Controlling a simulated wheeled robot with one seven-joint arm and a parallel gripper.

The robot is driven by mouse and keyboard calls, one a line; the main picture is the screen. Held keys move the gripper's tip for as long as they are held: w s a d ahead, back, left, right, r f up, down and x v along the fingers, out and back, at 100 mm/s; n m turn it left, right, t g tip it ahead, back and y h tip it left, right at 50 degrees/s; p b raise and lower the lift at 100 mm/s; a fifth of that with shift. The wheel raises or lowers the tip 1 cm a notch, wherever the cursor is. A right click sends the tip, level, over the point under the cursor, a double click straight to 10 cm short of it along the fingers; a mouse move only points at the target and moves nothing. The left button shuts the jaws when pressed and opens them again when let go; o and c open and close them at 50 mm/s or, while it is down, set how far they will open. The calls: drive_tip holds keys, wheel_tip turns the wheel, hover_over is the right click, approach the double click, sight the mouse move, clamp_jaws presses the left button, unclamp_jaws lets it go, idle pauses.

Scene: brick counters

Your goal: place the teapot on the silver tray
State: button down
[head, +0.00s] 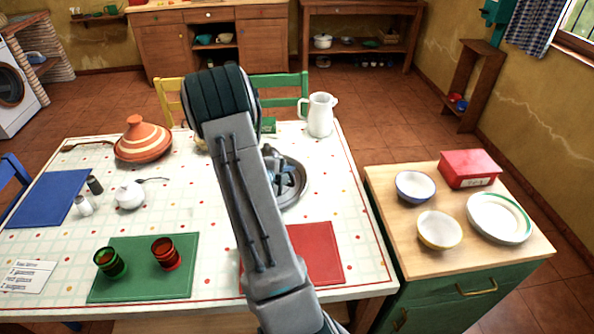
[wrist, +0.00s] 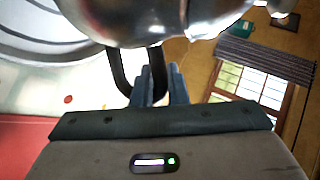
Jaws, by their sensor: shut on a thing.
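The teapot (wrist: 190,15) is shiny metal with a black loop handle (wrist: 122,75), and only its lower part and handle show at the top of the wrist view. My gripper (wrist: 155,85) is shut on that handle. The round silver tray (wrist: 25,45) shows at the upper left of the wrist view, partly behind the teapot. In the head view the tray (head: 304,181) lies on the table, with my gripper (head: 284,184) over it. My arm hides the tray's left part and much of the teapot. I cannot tell whether the teapot touches the tray.
A white pitcher (head: 320,116) stands behind the tray, and a red mat (head: 318,252) lies in front. A striped tagine (head: 143,142), a white lidded pot (head: 130,196) and cups on a green mat (head: 138,284) are left. A side counter (head: 390,235) holds bowls.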

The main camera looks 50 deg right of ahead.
drive_tip(key=shift+w+f, duration=0.15)
drive_tip(key=shift+w, duration=0.1)
drive_tip(key=shift+f, duration=1.85)
drive_tip(key=c, duration=1.4)
unclamp_jaws()
drive_tip(key=shift+f, duration=0.1)
drive_tip(key=shift+c, duration=0.2)
